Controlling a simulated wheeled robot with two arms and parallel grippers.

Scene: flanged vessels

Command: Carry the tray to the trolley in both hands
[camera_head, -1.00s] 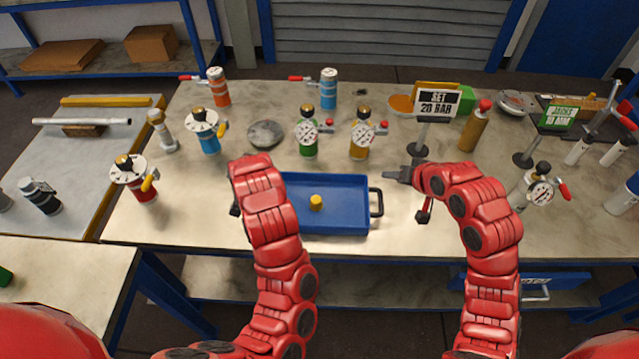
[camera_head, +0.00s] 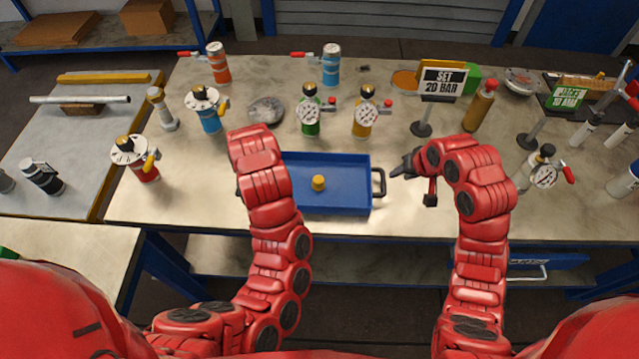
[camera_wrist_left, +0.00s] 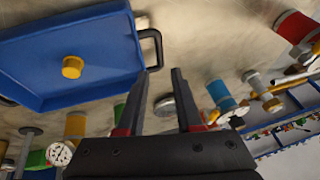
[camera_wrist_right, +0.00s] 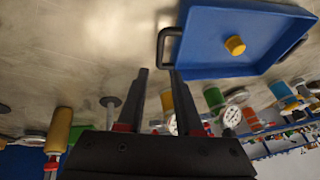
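The blue tray (camera_head: 345,203) lies on the workbench with a small yellow cylinder (camera_head: 318,183) in it. Its right black handle (camera_head: 381,183) is clear in the head view. My left arm hides its left handle there, but the left wrist view shows that handle (camera_wrist_left: 158,44) just beyond the fingertips. My left gripper (camera_wrist_left: 163,72) is open and empty. My right gripper (camera_head: 398,172) is just right of the right handle. The right wrist view shows it (camera_wrist_right: 159,71) open, its fingertips close to the handle (camera_wrist_right: 163,45). I cannot identify a trolley with certainty.
Several flanged vessels with gauges, such as the green one (camera_head: 309,117), stand behind the tray. A "SET 20 BAR" sign (camera_head: 443,83) stands behind my right gripper. A side table (camera_head: 75,130) is at left. The bench front by the tray is clear.

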